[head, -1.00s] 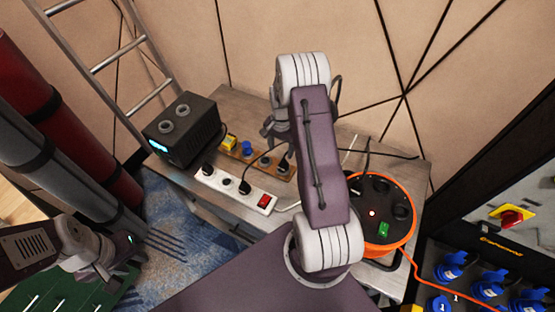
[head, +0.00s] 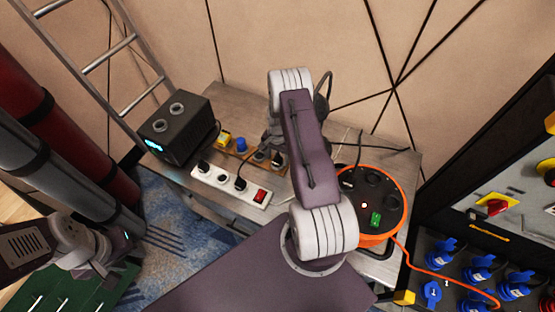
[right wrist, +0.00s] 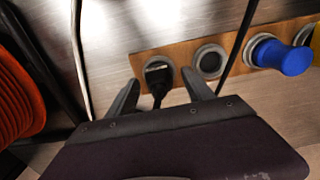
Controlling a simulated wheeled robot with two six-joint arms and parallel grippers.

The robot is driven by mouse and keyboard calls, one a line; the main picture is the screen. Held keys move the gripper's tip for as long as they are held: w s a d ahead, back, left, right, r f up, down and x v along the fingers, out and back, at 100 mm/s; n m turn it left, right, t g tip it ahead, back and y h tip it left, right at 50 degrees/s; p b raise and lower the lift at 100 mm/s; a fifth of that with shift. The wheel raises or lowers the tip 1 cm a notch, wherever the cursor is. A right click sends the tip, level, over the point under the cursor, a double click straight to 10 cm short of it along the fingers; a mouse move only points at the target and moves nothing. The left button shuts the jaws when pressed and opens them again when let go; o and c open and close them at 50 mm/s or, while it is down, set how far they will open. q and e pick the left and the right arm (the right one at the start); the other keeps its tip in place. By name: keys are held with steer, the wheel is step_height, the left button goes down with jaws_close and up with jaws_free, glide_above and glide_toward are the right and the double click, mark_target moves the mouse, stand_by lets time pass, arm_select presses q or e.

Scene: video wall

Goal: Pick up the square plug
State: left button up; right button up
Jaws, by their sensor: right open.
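A dark plug with a squarish body (right wrist: 158,78) sits in the end socket of a wooden socket strip (right wrist: 190,68). My right gripper (right wrist: 163,90) is open, with one finger on each side of this plug in the right wrist view. I cannot tell whether the fingers touch it. In the head view my right gripper (head: 268,140) is over the right end of the strip, partly hidden by my arm. A yellow blocky plug (head: 223,138) and a round blue plug (head: 241,145) stand further left on the strip. My left gripper (head: 122,245) is far left, away from the plugs.
A white power strip (head: 215,180) with black plugs and a red switch lies in front. A black box (head: 178,130) stands left. An orange cable reel (head: 377,205) stands right on the metal bench. Thin cables run near my right gripper.

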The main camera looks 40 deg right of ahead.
jaws_close()
steer(key=shift+r, duration=0.1)
